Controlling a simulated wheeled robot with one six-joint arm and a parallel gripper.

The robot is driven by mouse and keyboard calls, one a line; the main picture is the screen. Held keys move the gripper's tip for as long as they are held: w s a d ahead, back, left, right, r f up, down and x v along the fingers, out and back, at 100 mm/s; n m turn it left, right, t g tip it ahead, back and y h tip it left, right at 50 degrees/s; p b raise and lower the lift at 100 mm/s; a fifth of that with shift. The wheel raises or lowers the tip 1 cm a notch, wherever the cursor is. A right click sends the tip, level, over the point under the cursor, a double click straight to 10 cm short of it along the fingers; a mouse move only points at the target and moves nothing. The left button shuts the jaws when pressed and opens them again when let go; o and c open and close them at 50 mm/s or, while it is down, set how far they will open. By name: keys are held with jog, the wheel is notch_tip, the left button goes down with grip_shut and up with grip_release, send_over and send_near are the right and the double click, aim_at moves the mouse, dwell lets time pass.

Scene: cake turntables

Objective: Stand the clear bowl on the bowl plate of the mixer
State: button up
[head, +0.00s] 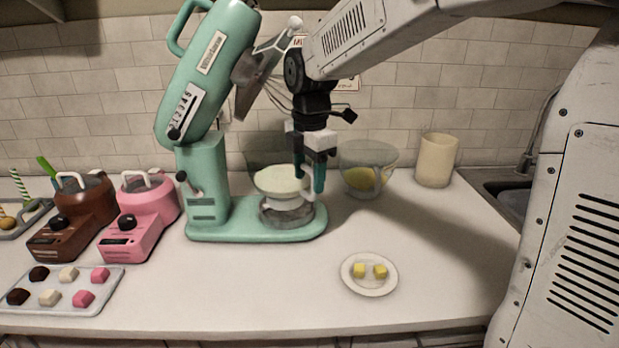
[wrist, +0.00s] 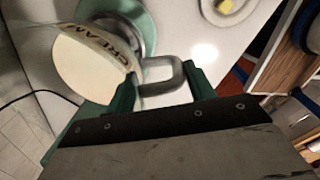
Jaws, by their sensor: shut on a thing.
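The clear bowl (head: 280,189) holds pale cream and hangs over, or rests on, the round metal bowl plate (head: 288,221) of the teal mixer (head: 207,165); I cannot tell whether they touch. The mixer's head is tilted up, with its whisk above the bowl. My gripper (head: 312,182) is at the bowl's right side, shut on its handle. In the wrist view, my gripper (wrist: 160,88) has its green fingers on either side of the grey, clear-looking handle (wrist: 172,70). A "CREAM" label shows on the bowl (wrist: 92,62), and part of the bowl plate (wrist: 140,28) shows behind it.
A second clear bowl (head: 367,160) with yellow contents stands right of my gripper, near a beige canister (head: 436,160). A white plate (head: 369,285) with two yellow cubes is in front. Brown (head: 75,220) and pink (head: 140,215) machines and a tray (head: 103,297) of sweets are left. The front middle counter is clear.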

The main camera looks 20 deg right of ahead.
aim_at(309, 185)
jog(key=shift+w+d, duration=0.2)
jog(key=shift+w, duration=0.45)
jog(key=shift+s+f, duration=0.1)
jog(key=shift+f, duration=1.85)
jog(key=o, duration=1.6)
